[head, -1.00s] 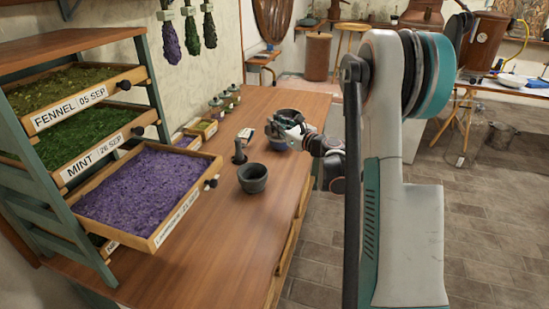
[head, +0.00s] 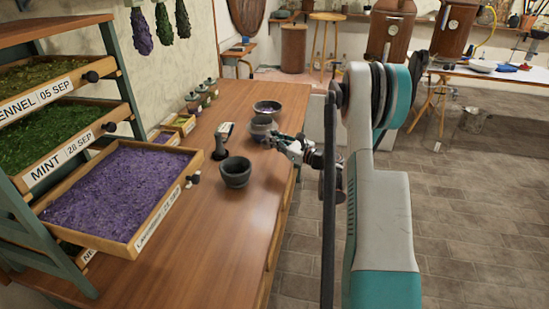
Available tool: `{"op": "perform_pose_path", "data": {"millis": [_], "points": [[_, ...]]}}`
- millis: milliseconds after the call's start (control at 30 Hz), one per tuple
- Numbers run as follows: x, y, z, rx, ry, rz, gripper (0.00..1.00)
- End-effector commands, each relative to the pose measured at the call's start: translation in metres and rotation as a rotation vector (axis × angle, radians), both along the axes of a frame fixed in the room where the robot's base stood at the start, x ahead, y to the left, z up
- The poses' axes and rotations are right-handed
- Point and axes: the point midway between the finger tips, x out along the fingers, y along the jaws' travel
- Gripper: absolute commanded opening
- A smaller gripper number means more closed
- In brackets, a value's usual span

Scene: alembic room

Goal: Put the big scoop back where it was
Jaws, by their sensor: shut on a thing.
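My gripper (head: 279,139) is low over the wooden table, just right of a grey-blue pot (head: 261,127). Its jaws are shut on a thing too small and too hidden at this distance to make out. I cannot tell whether my gripper touches the pot. I cannot identify the big scoop for sure in the head view. A dark upright object with a pale top (head: 222,140) stands on the table, left of the pot; its details are unclear.
A dark bowl (head: 236,172) stands nearer on the table (head: 195,250). A rack at the left holds herb drawers, with the lavender-coloured one (head: 120,195) pulled out. Jars (head: 203,95) line the wall. The table's near part is clear.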

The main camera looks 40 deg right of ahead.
Motion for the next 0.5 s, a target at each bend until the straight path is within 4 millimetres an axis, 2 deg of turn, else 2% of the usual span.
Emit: {"op": "perform_pose_path", "data": {"millis": [33, 100, 267, 500], "points": [[0.000, 0.000, -0.009, 0.000, 0.000, 0.000, 0.00], [0.000, 0.000, -0.015, 0.000, 0.000, 0.000, 0.00], [0.000, 0.000, -0.022, 0.000, 0.000, 0.000, 0.00], [0.000, 0.000, -0.055, 0.000, 0.000, 0.000, 0.00]]}}
